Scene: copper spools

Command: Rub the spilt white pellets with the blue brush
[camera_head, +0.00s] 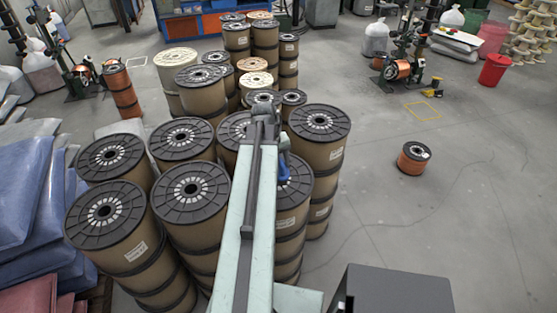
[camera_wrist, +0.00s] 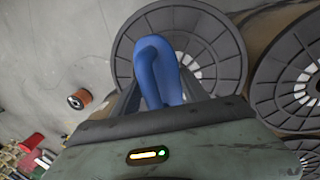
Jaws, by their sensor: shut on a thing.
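The blue brush (camera_wrist: 158,66) is in my gripper (camera_wrist: 160,92); in the wrist view its smooth, curved blue part stands up between the two dark fingers, which are shut on it. It also shows in the head view as a small blue patch (camera_head: 296,172) just right of my arm, over the spool stacks. I cannot make out its bristles. I cannot make out any spilt white pellets in either view. Behind the brush in the wrist view is a dark spool flange (camera_wrist: 207,50); I cannot tell how far apart they are.
Stacked brown spools with dark flanges (camera_head: 106,213) crowd the left and middle, close around my arm. Blue wrapped sheets (camera_head: 22,185) lie at far left. A lone copper spool (camera_head: 412,160) stands on open grey floor at right. A red bucket (camera_head: 494,70) stands farther back.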

